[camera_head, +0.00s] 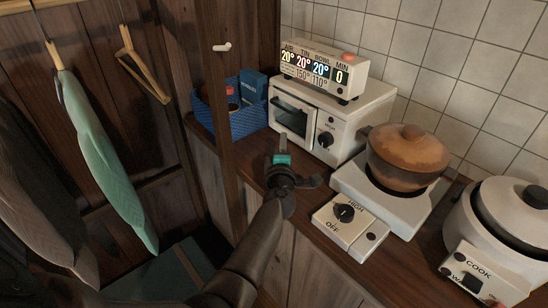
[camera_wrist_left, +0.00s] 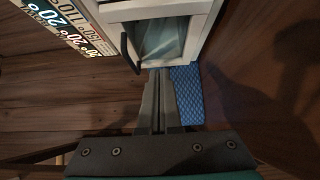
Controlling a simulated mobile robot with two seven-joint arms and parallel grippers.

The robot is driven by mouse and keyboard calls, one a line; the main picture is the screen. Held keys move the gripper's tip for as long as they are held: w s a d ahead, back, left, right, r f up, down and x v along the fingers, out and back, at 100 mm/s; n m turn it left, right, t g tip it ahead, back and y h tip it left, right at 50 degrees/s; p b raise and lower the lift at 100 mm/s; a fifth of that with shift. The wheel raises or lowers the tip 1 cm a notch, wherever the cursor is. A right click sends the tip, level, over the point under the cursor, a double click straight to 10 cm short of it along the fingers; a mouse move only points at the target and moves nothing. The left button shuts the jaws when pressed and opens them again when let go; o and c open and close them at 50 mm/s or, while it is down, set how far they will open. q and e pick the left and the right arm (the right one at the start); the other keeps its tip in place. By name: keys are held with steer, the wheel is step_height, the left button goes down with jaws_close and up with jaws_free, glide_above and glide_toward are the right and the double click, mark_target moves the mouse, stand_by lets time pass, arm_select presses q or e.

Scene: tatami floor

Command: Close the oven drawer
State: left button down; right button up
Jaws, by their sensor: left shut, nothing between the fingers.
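The oven (camera_head: 345,122) is a small white box on the wooden counter, with a glass-fronted door (camera_head: 291,118) and a dark knob on its front. The door looks flush or nearly flush with the body; I cannot tell whether a small gap is left. In the left wrist view the door frame and glass (camera_wrist_left: 168,38) show with a dark handle (camera_wrist_left: 130,50). My left gripper (camera_head: 283,143) is shut and empty, just in front of the oven's lower front. In the wrist view its fingertips (camera_wrist_left: 158,72) are close to the door edge; contact is unclear. My right gripper is out of view.
A display box (camera_head: 322,74) sits on the oven. A blue basket (camera_head: 232,118) stands left, beyond a wooden post. A hotplate (camera_head: 395,195) with a brown pot (camera_head: 408,155) and a rice cooker (camera_head: 505,230) stand right. Clothes (camera_head: 105,150) hang at left.

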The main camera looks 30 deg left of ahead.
arm_select(q)
steer(key=s+d+f+m+g+h+p, duration=0.2)
steer(key=s+d+m+g+h, duration=0.2)
steer(key=s+d+m+h, duration=1.2)
steer(key=s+a+f+m+g+y, duration=0.2)
steer(key=s+m+g+y, duration=0.1)
steer(key=s, duration=0.4)
steer(key=s+a+f+m+g+y, duration=0.2)
steer(key=s+m+g+y, duration=0.1)
steer(key=s, duration=0.5)
steer(key=s+a+f+m+g+y, duration=0.2)
steer(key=s+m+g+y, duration=0.1)
steer(key=s, duration=0.4)
step_height(320, 180, down, 22)
steer(key=s+f+g, duration=0.1)
steer(key=s, duration=0.1)
steer(key=s+a+f+g, duration=0.1)
steer(key=s+a+f, duration=0.1)
steer(key=s+f, duration=1)
steer(key=s, duration=0.3)
steer(key=shift+s+a+f+g, duration=0.15)
steer(key=shift+a+f+g, duration=0.05)
steer(key=shift+a+g, duration=0.1)
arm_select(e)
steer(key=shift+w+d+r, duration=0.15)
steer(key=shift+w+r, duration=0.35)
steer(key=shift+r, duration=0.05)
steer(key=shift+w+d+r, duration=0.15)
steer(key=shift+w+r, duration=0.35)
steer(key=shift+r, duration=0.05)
